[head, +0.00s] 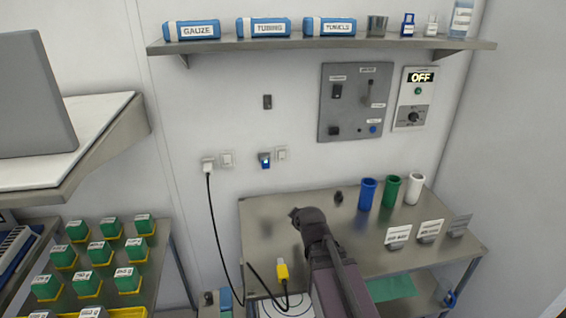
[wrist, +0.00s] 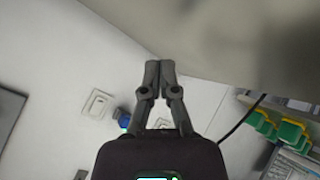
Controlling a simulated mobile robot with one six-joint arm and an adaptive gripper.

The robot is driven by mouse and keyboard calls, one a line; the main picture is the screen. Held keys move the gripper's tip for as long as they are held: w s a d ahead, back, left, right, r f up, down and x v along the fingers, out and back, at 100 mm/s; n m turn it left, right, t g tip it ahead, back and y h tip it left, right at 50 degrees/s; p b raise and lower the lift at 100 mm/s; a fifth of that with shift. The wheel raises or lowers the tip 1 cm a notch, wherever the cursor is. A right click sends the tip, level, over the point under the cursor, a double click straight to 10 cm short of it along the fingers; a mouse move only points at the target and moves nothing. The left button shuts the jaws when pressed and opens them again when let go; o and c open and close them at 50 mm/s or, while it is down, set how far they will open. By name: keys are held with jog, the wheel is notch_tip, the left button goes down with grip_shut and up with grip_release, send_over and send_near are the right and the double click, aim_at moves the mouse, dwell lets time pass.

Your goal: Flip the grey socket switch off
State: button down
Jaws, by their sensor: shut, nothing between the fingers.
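Two socket-and-switch pairs are on the wall in the head view. The left pair has a pale plug (head: 208,166) with a black cable, beside a white switch (head: 227,159). The right pair has a grey-and-blue socket piece (head: 265,161) beside another white switch (head: 282,153). A dark grey wall switch (head: 267,102) is above. I cannot tell which is the grey socket switch, nor any rocker position. My gripper (head: 296,214) is below and right of the pairs, over the metal table. In the wrist view my gripper (wrist: 159,63) is shut and empty, apart from the white switch plate (wrist: 97,103).
The metal table (head: 262,217) bears blue, green and white cups (head: 390,192) and label stands (head: 430,231). A yellow connector (head: 282,271) is near my arm. A shelf (head: 330,45) and a grey control panel (head: 355,102) are above. The wall around the sockets is clear.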

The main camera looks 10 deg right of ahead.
aim_at(282, 153)
jog(key=w+a+r+n+t+b, duration=0.1)
jog(key=w+r+n+t+b, duration=0.3)
jog(key=r+n+t, duration=0.5)
jog(key=shift+w+r+t+b, duration=0.35)
jog(key=shift+w+t, duration=0.05)
jog(key=shift+w, duration=0.95)
jog(key=shift+a, duration=0.1)
jog(key=shift+w, duration=0.15)
jog(key=w, duration=0.4)
jog(key=w+r+p, duration=0.1)
jog(key=w, duration=0.8)
jog(key=shift+w+a+r+p, duration=0.25)
jog(key=shift+w+r+p, duration=0.05)
jog(key=shift+r+p, duration=0.05)
